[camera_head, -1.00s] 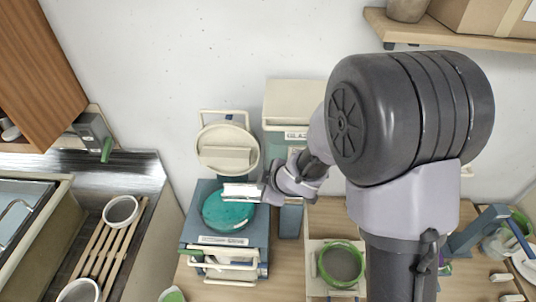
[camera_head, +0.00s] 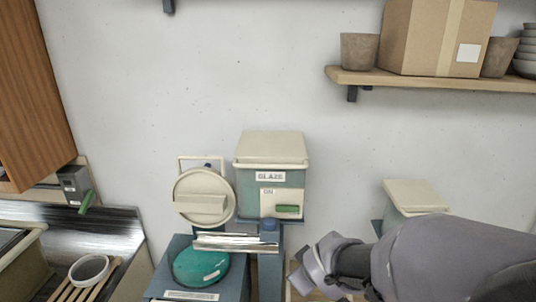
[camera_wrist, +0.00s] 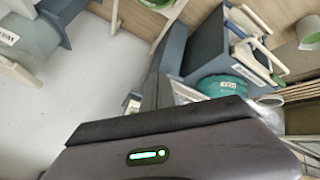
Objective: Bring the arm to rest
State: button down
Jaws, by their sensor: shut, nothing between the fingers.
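My gripper (camera_wrist: 160,125) shows as a dark body with a green light across the bottom of the wrist view. It is shut and holds nothing. In the head view my arm (camera_head: 455,258) enters at the lower right, with its wrist (camera_head: 325,262) reaching left in front of the bench. My gripper's fingertips are not clear there. A blue stand with a round teal lid (camera_head: 190,270) is left of the wrist; the teal lid also shows in the wrist view (camera_wrist: 222,86).
A glaze bucket (camera_head: 270,150) stands behind the wrist, and another pale-lidded bucket (camera_head: 415,195) is to the right. A round cream lid (camera_head: 203,180) leans upright at left. A shelf (camera_head: 430,80) carries a cardboard box (camera_head: 420,40) and pots. The wall between is clear.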

jog(key=s+d+f+m+b, duration=0.4)
jog(key=s+f+m+b, duration=0.45)
jog(key=s+b, duration=0.4)
jog(key=s+a+f+m+g+y+b, duration=0.1)
jog(key=s+a+f+m+b, duration=0.2)
jog(key=s+f+b, duration=0.3)
jog(key=s+m+b, duration=0.1)
jog(key=s+b, duration=0.2)
jog(key=s, duration=0.1)
jog(key=shift+s+f+g+y, duration=0.15)
jog(key=shift+f+g+y, duration=0.15)
jog(key=shift+f+g, duration=0.1)
